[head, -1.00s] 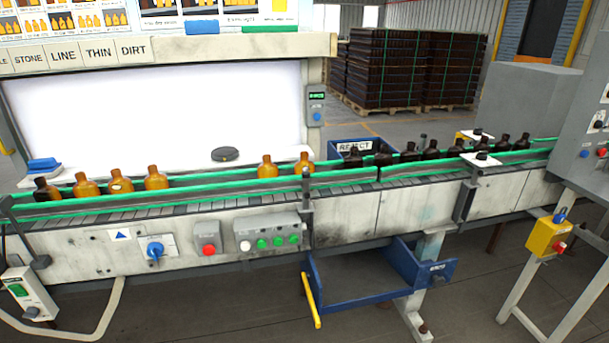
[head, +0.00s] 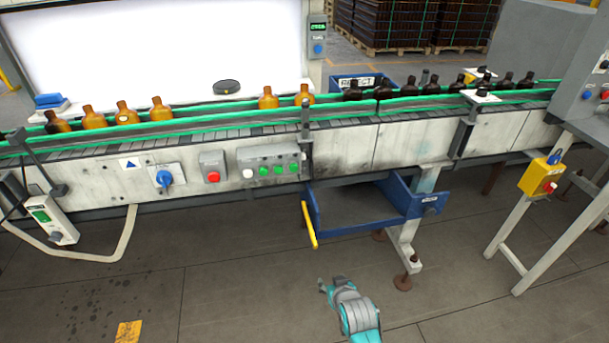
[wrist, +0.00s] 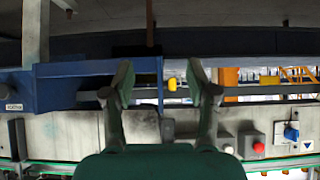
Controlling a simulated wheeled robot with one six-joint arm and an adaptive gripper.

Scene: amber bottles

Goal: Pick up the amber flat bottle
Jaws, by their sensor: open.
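Several amber bottles stand upright on the conveyor in the head view. A left group includes a bottle (head: 94,118), a bottle with a pale spot (head: 125,115) and another bottle (head: 161,112). Two more amber bottles, one (head: 268,101) beside another (head: 304,97), stand right of a black disc. I cannot tell which of them is the flat one. My gripper (wrist: 161,88) is open and empty in the wrist view, its fingers spread. In the head view my teal arm is low in front of the conveyor, well apart from the bottles.
Green rails (head: 210,110) run along the conveyor, with a post (head: 305,125) at the front. A blue tray (head: 365,205) with a yellow handle hangs below. Darker bottles (head: 383,88) stand farther right. A yellow button box (head: 541,177) is at right. The floor in front is mostly clear.

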